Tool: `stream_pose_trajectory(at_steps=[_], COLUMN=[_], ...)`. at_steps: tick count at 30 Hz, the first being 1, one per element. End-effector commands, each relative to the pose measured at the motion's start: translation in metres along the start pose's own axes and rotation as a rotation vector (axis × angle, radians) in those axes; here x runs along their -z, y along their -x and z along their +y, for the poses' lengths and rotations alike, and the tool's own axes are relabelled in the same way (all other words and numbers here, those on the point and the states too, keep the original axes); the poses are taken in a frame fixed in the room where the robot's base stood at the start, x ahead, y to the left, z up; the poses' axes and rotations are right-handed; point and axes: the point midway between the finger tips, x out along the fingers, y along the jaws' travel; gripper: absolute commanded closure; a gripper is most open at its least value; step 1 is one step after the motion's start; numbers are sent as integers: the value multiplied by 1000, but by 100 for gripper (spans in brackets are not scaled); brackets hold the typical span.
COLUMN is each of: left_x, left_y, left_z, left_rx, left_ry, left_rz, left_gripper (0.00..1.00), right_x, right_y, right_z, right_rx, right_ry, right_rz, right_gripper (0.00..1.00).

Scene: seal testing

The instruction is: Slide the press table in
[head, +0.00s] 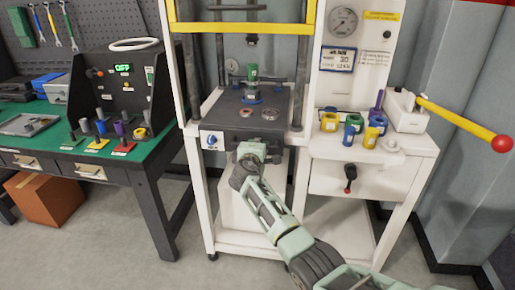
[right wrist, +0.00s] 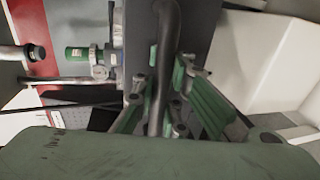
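The press table (head: 228,112) is a dark grey plate between the posts of the white press (head: 312,140). Its front part juts out ahead of the front posts. A green-topped part on a blue base (head: 252,76) stands upright towards its back, with two small round pieces in front. My right gripper (head: 254,150) is at the table's front edge, partly hidden by its own arm. In the right wrist view, its green fingers (right wrist: 170,68) lie on both sides of a dark bar handle (right wrist: 167,25) and appear closed on it. My left gripper is not in view.
A yellow guard bar (head: 240,27) crosses above the table. Coloured cups (head: 329,122) and a lever with a red knob (head: 501,143) are on the right. A green-topped bench (head: 150,150) with several samples stands left.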

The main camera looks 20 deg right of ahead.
Motion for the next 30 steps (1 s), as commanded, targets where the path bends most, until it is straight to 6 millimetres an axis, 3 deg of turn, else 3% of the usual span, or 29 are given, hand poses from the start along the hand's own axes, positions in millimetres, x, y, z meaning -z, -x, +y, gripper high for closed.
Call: stream_pose_trajectory(at_steps=[9,19,30], left_x=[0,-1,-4], left_y=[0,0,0], left_z=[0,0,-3], left_rx=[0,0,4], left_ry=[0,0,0], left_rz=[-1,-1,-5], left_gripper=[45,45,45], right_x=[1,1,1], right_y=[0,0,1], right_z=[7,3,1], right_rx=[-10,-5,-1], right_ry=[0,-1,-1], right_rz=[2,1,1], right_gripper=[100,70,69])
